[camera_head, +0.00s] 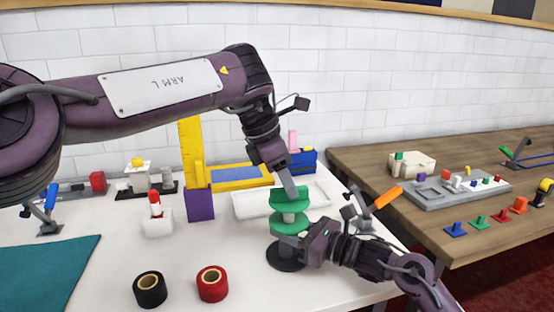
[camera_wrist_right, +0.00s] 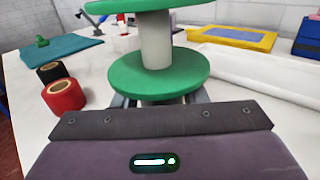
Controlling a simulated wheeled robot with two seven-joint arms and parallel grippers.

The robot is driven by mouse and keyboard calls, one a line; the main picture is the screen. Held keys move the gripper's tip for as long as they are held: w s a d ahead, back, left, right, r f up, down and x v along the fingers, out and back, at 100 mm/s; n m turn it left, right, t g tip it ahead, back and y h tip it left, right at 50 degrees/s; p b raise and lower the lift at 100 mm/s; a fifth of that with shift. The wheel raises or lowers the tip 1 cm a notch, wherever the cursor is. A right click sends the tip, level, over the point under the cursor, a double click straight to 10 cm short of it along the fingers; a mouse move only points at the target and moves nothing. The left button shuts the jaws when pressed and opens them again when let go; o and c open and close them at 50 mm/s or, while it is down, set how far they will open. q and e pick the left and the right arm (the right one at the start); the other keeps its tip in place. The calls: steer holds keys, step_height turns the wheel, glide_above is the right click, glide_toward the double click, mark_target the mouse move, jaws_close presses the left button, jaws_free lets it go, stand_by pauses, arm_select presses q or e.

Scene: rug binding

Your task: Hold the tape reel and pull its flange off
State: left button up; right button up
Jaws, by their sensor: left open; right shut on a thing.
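The tape reel stands upright on a round black base (camera_head: 285,256), with a green upper flange (camera_head: 289,201), a pale core (camera_wrist_right: 155,40) and a green lower flange (camera_head: 289,225). My right gripper (camera_head: 299,243) comes in from the right, just below the lower flange. In the right wrist view its fingers (camera_wrist_right: 158,100) are on either side of the reel's lower stem, shut on it; the flange hides much of the contact. My left gripper (camera_head: 290,192) points down from above at the top of the upper flange. It is open; whether it touches the flange cannot be told.
Black tape (camera_head: 150,289) and red tape (camera_head: 212,283) rolls stand front left. A white tray (camera_head: 250,206) lies behind the reel.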

arm_select(q)
steer(key=shift+x, duration=0.8)
steer(key=shift+c, duration=0.3)
jaws_close()
steer(key=c, duration=0.7)
jaws_free()
jaws_close()
steer(key=shift+r, duration=0.15)
steer(key=shift+r, duration=4.15)
